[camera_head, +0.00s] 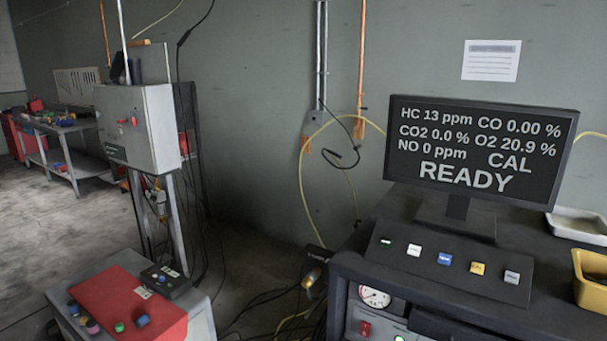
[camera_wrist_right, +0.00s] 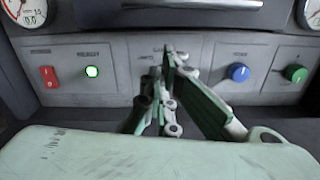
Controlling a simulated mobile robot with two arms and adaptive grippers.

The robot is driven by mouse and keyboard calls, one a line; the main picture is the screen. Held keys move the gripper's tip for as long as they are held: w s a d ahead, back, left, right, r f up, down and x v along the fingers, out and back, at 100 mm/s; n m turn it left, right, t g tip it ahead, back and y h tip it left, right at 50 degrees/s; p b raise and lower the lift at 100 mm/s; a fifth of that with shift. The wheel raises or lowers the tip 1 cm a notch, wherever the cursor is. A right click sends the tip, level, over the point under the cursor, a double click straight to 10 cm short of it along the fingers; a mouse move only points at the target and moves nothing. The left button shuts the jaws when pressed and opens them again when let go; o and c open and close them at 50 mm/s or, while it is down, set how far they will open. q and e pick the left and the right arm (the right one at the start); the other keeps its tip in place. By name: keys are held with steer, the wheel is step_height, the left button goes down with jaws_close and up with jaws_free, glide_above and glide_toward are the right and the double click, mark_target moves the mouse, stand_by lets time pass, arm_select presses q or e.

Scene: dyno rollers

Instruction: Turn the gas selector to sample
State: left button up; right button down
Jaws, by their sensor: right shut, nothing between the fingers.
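In the right wrist view, a grey front panel carries a red rocker switch (camera_wrist_right: 48,77), a lit green lamp (camera_wrist_right: 92,71), a blue knob (camera_wrist_right: 239,72) and a green knob (camera_wrist_right: 296,73). My right gripper (camera_wrist_right: 168,62) is shut and empty, its fingertips in front of the middle section of this panel. The fingers cover most of that section, and any selector there is hidden. I cannot tell whether the tips touch the panel. The panel labels are too small to read. In the head view the monitor (camera_head: 478,150) reads READY and CAL. Neither gripper shows there.
A console (camera_head: 560,300) stands at the right of the head view, with a strip of several buttons (camera_head: 450,262) and a gauge (camera_head: 374,297). A yellow bin (camera_head: 592,279) sits at its right edge. A red-topped cabinet (camera_head: 130,305) stands at lower left. Cables (camera_head: 270,300) lie between.

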steer(key=s+d+m, duration=0.1)
steer(key=m, duration=0.1)
steer(key=s+d+f+m+b, duration=0.1)
steer(key=d+m, duration=0.1)
steer(key=shift+s+b, duration=0.3)
steer(key=shift+w+d, duration=0.1)
steer(key=x, duration=0.6)
steer(key=shift+w, duration=0.25)
steer(key=shift+d, duration=0.1)
steer(key=shift+a+f, duration=0.3)
